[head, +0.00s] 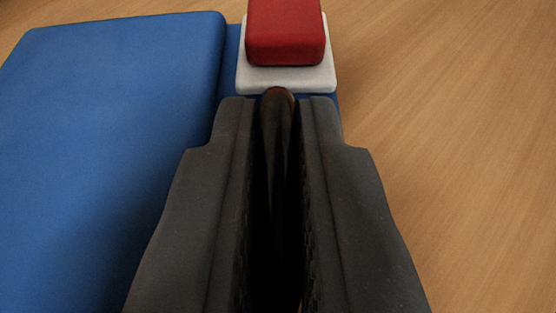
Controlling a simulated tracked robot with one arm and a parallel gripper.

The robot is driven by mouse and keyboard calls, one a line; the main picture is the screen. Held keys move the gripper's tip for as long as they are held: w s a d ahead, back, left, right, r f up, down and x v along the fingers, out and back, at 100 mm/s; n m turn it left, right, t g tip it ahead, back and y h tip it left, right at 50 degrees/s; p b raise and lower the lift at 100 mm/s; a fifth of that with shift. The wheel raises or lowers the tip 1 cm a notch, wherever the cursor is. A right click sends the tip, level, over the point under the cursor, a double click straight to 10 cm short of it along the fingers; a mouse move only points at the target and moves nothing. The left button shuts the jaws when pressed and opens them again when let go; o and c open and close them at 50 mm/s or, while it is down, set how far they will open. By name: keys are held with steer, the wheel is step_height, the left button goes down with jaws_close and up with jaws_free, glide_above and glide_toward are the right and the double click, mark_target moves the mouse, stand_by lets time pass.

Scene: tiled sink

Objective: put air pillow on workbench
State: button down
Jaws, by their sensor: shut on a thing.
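My gripper (277,101) is at the middle of the view, its two dark fingers pointing away from me. It is shut on a dark, narrow thing (278,103) with a rounded brownish tip. Most of this thing is hidden in shadow between the fingers, and I cannot tell what it is. Nothing in view can be made out for certain as an air pillow. A wood-grained surface (470,150) fills the right side and the far left corner. I cannot tell whether it is the workbench.
A large blue block (110,120) with rounded edges lies to the left of my gripper. Just beyond the fingertips, a red block (285,35) sits on a white slab (290,78), with blue beneath and beside it. The wood on the right is clear.

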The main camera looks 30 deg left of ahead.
steer(key=shift+s+d+f+b, duration=0.1)
steer(key=shift+f+b, duration=0.2)
steer(key=shift+f, duration=0.15)
steer(key=shift+s+d+f+b, duration=0.1)
steer(key=shift+f+b, duration=0.2)
steer(key=shift+f, duration=0.1)
steer(key=c, duration=1.5)
jaws_free()
steer(key=shift+f, duration=0.2)
steer(key=shift+d+f, duration=0.2)
steer(key=shift+f, duration=0.1)
steer(key=shift+w+r+p, duration=0.1)
steer(key=shift+r+p, duration=0.3)
steer(key=shift+p, duration=0.05)
steer(key=shift+s+r, duration=0.15)
steer(key=shift+s, duration=0.1)
steer(key=v, duration=0.3)
steer(key=r+p+v, duration=0.1)
steer(key=v, duration=0.4)
steer(key=shift+s+a+r, duration=0.15)
steer(key=shift+r, duration=0.3)
steer(key=shift+b+v, duration=0.7)
steer(key=shift+v, duration=0.7)
steer(key=shift+r, duration=0.1)
